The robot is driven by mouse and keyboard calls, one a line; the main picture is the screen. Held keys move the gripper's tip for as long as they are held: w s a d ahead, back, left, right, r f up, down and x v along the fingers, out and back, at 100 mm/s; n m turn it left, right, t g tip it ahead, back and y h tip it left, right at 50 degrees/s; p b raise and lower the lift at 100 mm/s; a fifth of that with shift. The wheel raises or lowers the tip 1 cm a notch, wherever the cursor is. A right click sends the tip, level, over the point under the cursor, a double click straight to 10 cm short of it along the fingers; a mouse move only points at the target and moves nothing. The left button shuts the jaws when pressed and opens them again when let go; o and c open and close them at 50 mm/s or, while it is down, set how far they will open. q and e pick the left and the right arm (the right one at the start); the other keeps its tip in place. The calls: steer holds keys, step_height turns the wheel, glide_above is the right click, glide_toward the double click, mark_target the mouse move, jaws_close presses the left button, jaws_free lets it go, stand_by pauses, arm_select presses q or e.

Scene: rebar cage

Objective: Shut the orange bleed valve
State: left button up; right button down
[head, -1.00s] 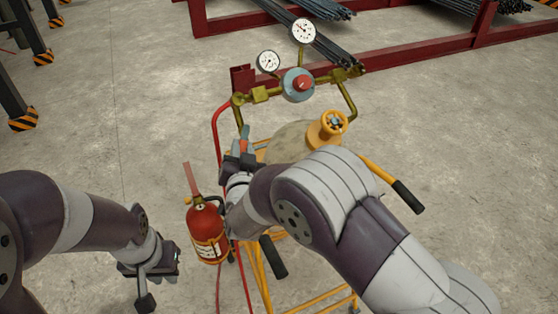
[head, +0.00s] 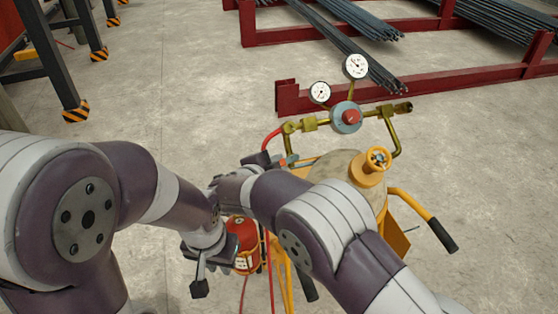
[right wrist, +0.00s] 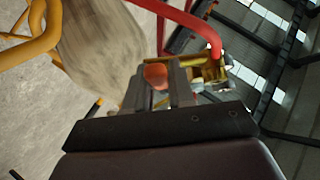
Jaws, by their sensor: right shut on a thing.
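The orange bleed valve (right wrist: 155,76) shows as a rounded orange handle between the two fingers of my right gripper (right wrist: 158,88) in the right wrist view. A brass fitting and a red hose lie just beyond it. In the head view my right gripper (head: 278,162) is at the left end of the brass pipework, mostly hidden by its own wrist, and the valve shows only as a small orange-red patch. My right gripper is shut on the handle. My left gripper (head: 199,284) hangs low at the left, apart from the valve; its jaw opening is unclear.
The regulator (head: 346,117) with a red knob and two gauges stands above a tank with a yellow-orange capped top (head: 371,164). A cart handle (head: 425,220) sticks out right. A red extinguisher (head: 244,246) is partly behind my arms. Red rebar racks (head: 420,85) stand behind.

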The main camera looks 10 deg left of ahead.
steer(key=shift+w+a+r+m+g+p, duration=0.1)
steer(key=shift+w+r+m+g+p, duration=0.15)
steer(key=shift+m+g+p, duration=0.5)
steer(key=shift+m, duration=0.25)
steer(key=c, duration=1)
jaws_free()
steer(key=shift+c, duration=0.2)
steer(key=shift+w+f, duration=0.1)
steer(key=shift+w, duration=0.15)
